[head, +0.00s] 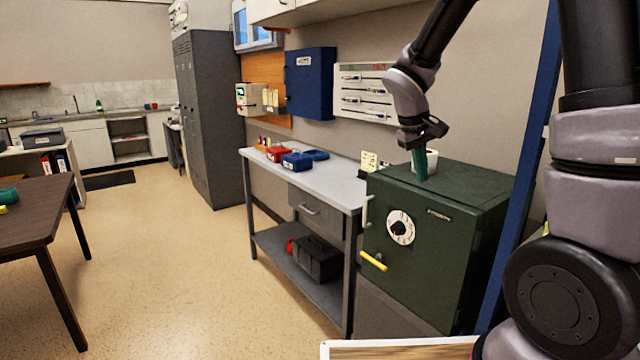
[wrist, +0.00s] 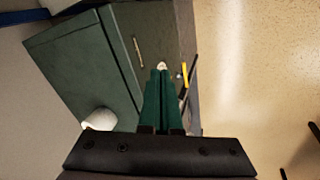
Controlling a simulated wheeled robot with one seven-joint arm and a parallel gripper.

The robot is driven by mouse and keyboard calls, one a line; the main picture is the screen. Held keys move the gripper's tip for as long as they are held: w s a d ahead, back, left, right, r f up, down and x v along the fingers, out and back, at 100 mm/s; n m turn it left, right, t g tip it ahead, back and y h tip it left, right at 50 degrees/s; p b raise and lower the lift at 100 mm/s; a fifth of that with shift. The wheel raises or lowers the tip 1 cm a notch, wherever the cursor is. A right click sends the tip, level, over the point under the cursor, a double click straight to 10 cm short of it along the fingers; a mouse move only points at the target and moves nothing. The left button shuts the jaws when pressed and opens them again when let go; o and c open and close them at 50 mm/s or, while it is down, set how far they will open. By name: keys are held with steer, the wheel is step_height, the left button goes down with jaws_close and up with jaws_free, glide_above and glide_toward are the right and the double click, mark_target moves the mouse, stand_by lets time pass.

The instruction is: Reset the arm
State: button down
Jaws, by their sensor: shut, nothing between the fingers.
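My gripper (head: 420,164) hangs from my arm just over the top of the dark green safe (head: 472,192) in the head view. Its green fingers are together with nothing between them. They also show in the middle of the wrist view (wrist: 162,85), pointing along the safe. A white roll or cup (head: 432,157) stands on the safe's top beside the fingers. It shows at the lower left of the wrist view (wrist: 99,120). I cannot tell whether the fingers touch the safe.
A grey workbench (head: 335,185) with blue boxes (head: 297,160) and a red box (head: 275,153) adjoins the safe. A blue cabinet (head: 310,83) and white key panel (head: 362,92) hang on the wall. A brown table (head: 38,222) stands left; the floor between is clear.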

steer(key=s+r+m+t+y, duration=0.4)
steer(key=s+r+m, duration=0.3)
steer(key=s+r, duration=0.8)
steer(key=s+y, duration=0.1)
steer(key=s, duration=0.3)
steer(key=shift+s+r+m+t+y, duration=0.3)
steer(key=shift+t, duration=0.1)
stand_by(0.4)
